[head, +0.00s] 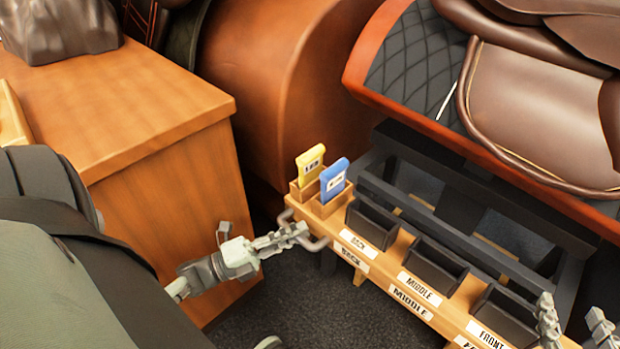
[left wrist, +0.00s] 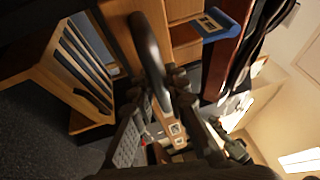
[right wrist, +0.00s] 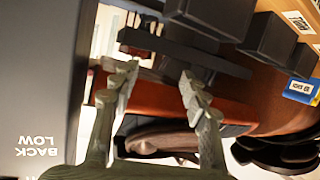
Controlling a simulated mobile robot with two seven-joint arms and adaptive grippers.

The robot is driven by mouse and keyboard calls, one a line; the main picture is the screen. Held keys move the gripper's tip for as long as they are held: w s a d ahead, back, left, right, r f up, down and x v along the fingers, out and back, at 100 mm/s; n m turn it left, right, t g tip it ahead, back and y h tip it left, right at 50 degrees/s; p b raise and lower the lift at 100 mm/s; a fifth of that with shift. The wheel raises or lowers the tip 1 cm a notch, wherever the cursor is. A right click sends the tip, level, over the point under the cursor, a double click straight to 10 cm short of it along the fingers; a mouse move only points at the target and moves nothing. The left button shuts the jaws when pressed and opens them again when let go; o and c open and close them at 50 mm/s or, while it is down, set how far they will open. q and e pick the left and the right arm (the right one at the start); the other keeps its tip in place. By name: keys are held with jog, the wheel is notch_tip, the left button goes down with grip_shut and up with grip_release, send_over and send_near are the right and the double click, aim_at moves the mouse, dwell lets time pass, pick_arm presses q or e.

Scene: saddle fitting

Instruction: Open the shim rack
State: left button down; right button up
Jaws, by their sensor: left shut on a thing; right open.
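The wooden shim rack (head: 386,264) runs along the lower right in the head view, with dark bins labelled BACK, MIDDLE and FRONT. A yellow shim (head: 310,164) and a blue shim (head: 333,181) stand in wooden slots at its left end. A grey bar handle (head: 318,244) sticks out from that end. My left gripper (head: 297,231) is shut on the handle. In the left wrist view the dark handle (left wrist: 150,58) passes between the fingers. My right gripper (head: 574,322) is open and empty near the FRONT bin; its spread fingers show in the right wrist view (right wrist: 153,85).
A wooden cabinet (head: 165,170) stands left of the rack, close to my left arm. A brown saddle (head: 540,100) on a dark quilted pad (head: 415,65) sits behind the rack, above a dark frame (head: 440,170). Grey carpet (head: 310,310) shows in front.

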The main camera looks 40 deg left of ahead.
pick_arm(q)
jog(key=shift+s+a, duration=0.1)
jog(key=shift+s, duration=0.7)
jog(key=c, duration=1.5)
grip_release()
jog(key=v, duration=0.7)
jog(key=shift+s+a, duration=0.15)
